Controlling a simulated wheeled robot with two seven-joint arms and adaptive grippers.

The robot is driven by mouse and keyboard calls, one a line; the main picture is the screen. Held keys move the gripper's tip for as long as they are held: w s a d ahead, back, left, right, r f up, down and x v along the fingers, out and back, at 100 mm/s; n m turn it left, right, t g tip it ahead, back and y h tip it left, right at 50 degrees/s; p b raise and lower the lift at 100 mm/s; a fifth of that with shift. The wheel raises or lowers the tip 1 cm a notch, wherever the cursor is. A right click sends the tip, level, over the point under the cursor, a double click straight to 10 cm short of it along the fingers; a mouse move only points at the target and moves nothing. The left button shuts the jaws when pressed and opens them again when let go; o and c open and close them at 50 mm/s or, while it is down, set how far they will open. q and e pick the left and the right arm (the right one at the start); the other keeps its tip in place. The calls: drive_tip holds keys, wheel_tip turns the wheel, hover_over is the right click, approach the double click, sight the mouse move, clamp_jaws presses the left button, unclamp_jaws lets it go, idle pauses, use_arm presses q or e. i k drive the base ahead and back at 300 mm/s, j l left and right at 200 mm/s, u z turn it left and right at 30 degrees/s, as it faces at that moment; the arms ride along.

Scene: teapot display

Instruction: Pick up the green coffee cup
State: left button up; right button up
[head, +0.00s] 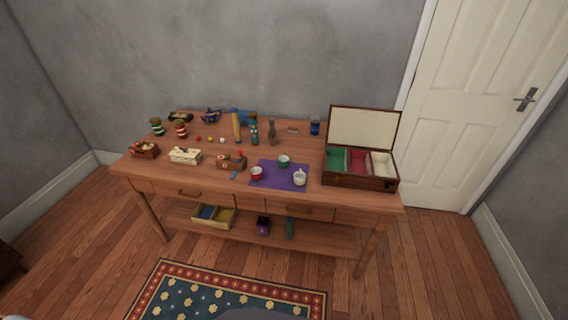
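The green coffee cup (284,161) stands upright near the back edge of a purple mat (277,179) on the wooden table. A red cup (257,173) stands at the mat's left side. A white cup (299,178) stands at its front right. Neither of my grippers shows in the head view, and nothing is seen touching the cups.
An open wooden case (362,182) with coloured compartments stands right of the mat. A small brown box (231,163) is left of it, with bottles (254,130) and other small items behind. A patterned rug (232,295) lies in front of the table (140,168).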

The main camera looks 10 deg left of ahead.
sight(284, 160)
drive_tip(key=i+j+z, duration=0.15)
drive_tip(key=j, duration=0.2)
drive_tip(key=i+j+z, duration=0.15)
drive_tip(key=j, duration=0.25)
drive_tip(key=i+j+z, duration=0.15)
drive_tip(key=i+j, duration=0.15)
drive_tip(key=i+j+z, duration=0.2)
drive_tip(key=j, duration=0.3)
drive_tip(key=j+z, duration=0.15)
drive_tip(key=j, duration=0.3)
drive_tip(key=i+j+z, duration=0.15)
drive_tip(key=j, duration=0.3)
drive_tip(key=i+j+z, duration=0.15)
drive_tip(key=j, duration=0.35)
drive_tip(key=k+l, duration=0.05)
